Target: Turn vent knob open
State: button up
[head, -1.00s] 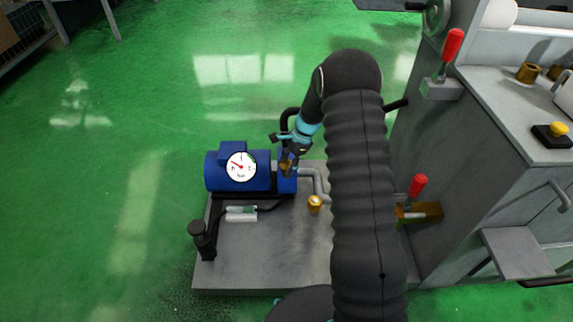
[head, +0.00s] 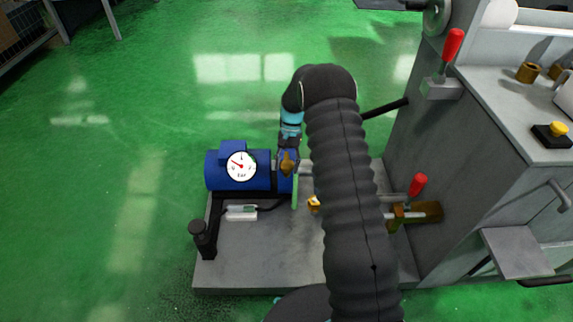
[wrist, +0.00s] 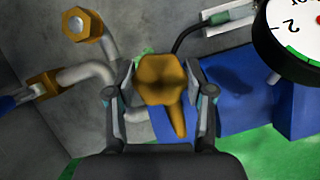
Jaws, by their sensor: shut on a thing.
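The brass vent knob (wrist: 162,80) sits between the two fingers of my gripper (wrist: 160,95) in the wrist view. Its faceted head faces the camera, and a brass stem runs from it toward the bottom. My gripper is shut on the knob, with a finger on each side. In the head view my gripper (head: 288,153) reaches down to the knob (head: 287,167) at the right end of the blue pump (head: 222,180). The knob's markings, if any, cannot be seen.
A round gauge (head: 241,166) is close by on the pump, also at the wrist view's top right (wrist: 297,35). A brass-capped pipe fitting (wrist: 80,25) is at upper left. Red-handled levers (head: 417,187) and the grey machine stand right. Green floor is open at left.

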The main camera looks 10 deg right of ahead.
jog(key=shift+n+h, duration=0.6)
jog(key=shift+n, duration=1)
jog(key=o, duration=1.2)
jog(key=shift+c, duration=0.2)
jog(key=a+v, duration=0.1)
jog(key=v, duration=1.1)
jog(key=shift+w+d, duration=0.25)
jog(key=shift+d, duration=0.15)
